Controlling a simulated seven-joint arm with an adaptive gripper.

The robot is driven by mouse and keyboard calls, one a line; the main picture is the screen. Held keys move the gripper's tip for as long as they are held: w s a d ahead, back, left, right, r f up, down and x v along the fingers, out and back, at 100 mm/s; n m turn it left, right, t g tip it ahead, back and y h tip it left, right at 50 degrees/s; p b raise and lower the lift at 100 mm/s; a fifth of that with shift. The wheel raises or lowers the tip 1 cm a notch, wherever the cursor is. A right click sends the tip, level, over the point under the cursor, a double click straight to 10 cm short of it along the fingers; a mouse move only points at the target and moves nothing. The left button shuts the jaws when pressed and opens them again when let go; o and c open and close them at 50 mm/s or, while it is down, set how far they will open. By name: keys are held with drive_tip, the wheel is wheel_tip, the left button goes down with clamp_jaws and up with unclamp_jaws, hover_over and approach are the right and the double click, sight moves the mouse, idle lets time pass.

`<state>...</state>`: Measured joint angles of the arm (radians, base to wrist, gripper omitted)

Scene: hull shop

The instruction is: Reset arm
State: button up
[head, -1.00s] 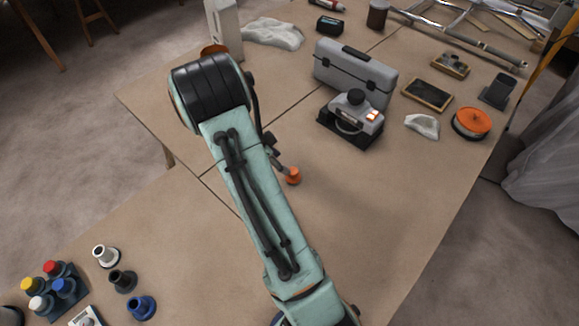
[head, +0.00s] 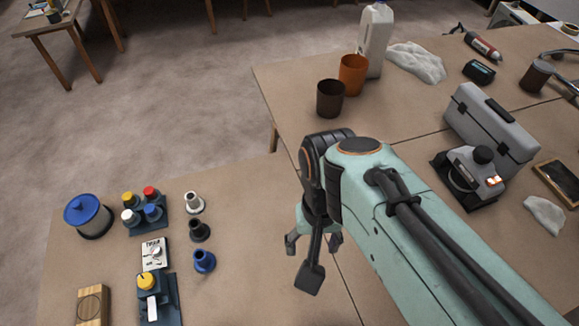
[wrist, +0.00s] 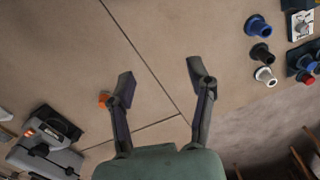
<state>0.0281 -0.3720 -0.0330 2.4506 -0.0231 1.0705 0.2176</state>
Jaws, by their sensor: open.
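My gripper (head: 313,243) hangs at the end of my pale green arm, over the brown table in the head view, partly hidden by my wrist. In the wrist view my gripper (wrist: 161,78) has its two dark fingers wide apart, with only bare table and a seam between them. It is open and empty. A small orange thing (wrist: 104,98) shows beside the left finger in the wrist view, partly covered by it; I cannot tell what it is.
Left of my gripper stand white, black and blue cones (head: 203,262) and several coloured-cap bottles (head: 150,212). Behind are a dark cup (head: 330,98) and an orange cup (head: 353,74). A grey case (head: 490,125) stands right. Table between cones and gripper is clear.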

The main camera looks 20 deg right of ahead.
drive_tip(key=s+n, duration=0.1)
drive_tip(key=s+a+n, duration=0.1)
drive_tip(key=s, duration=0.1)
drive_tip(key=s+a+n, duration=0.1)
drive_tip(key=n, duration=0.1)
drive_tip(key=shift+s+a+y, duration=0.15)
drive_tip(key=shift+s+y, duration=0.1)
drive_tip(key=shift+y, duration=0.05)
